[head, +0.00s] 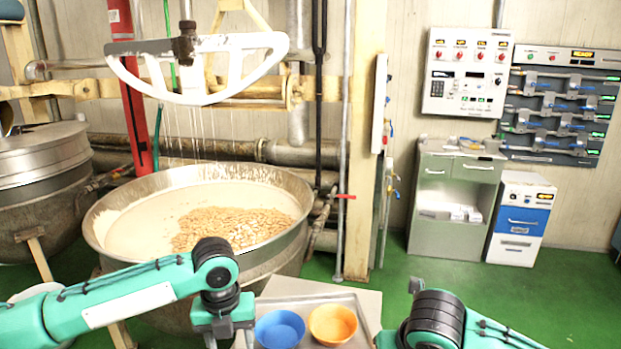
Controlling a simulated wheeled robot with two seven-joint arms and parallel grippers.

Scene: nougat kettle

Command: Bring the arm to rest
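My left arm comes in from the left over the front of the kettle. Its wrist is bent down, and my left gripper (228,332) hangs at the bottom edge, left of the blue bowl, with its tips cut off or too small to read. My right arm comes in from the lower right; its dark wrist joint shows, and the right gripper (392,341) is mostly out of frame, right of the orange bowl. The blue bowl (280,328) and orange bowl (333,325) stand side by side on a metal tray (352,302). I see nothing held in either gripper.
A large open kettle (95,235) holds a pale mass with almonds (230,228) on top. A white stirring paddle (200,80) hangs above it, dripping. Another, lidded kettle (40,155) stands left. Cabinets (455,200) and wall panels stand at right. Green floor (570,290) at right is clear.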

